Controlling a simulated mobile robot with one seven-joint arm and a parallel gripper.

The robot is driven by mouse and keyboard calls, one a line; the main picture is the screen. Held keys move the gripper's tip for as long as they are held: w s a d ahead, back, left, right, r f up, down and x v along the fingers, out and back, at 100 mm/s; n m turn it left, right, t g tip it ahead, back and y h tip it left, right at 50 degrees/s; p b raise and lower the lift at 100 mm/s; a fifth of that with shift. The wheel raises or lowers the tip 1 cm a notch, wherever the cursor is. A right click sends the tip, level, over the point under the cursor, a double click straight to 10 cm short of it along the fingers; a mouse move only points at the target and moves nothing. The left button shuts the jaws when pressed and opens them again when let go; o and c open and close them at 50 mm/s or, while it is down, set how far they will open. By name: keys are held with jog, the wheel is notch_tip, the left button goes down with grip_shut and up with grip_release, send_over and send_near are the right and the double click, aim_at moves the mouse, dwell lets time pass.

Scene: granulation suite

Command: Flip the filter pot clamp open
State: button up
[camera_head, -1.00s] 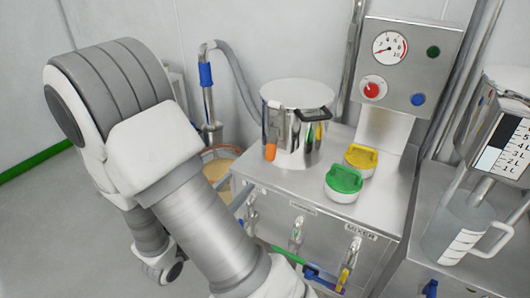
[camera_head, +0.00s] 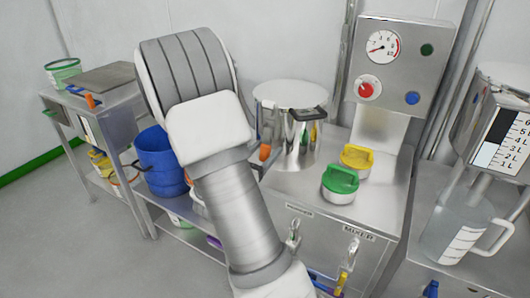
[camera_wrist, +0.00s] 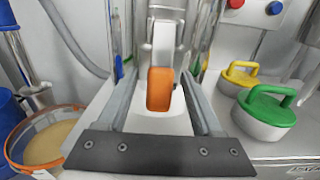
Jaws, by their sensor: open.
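The filter pot (camera_head: 290,125) is a shiny steel pot with a flat lid and a black handle, standing on the steel cabinet. Its clamp (camera_head: 265,152) is an orange-tipped lever hanging down on the pot's front left side. In the wrist view the orange clamp tab (camera_wrist: 160,90) sits upright near the centre, below a pale metal arm. My gripper (camera_wrist: 159,74) is open, with one finger on each side of the tab. I see gaps at both sides; whether anything touches is unclear. In the head view my arm hides most of the gripper.
Green-topped (camera_head: 340,184) and yellow-topped (camera_head: 357,158) lids stand right of the pot. A gauge panel (camera_head: 400,65) rises behind. A measuring jug (camera_head: 462,230) is at right. The wrist view shows an orange-rimmed tub (camera_wrist: 45,145) at left.

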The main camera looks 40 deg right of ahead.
grip_shut()
dwell(0.4)
dwell(1.1)
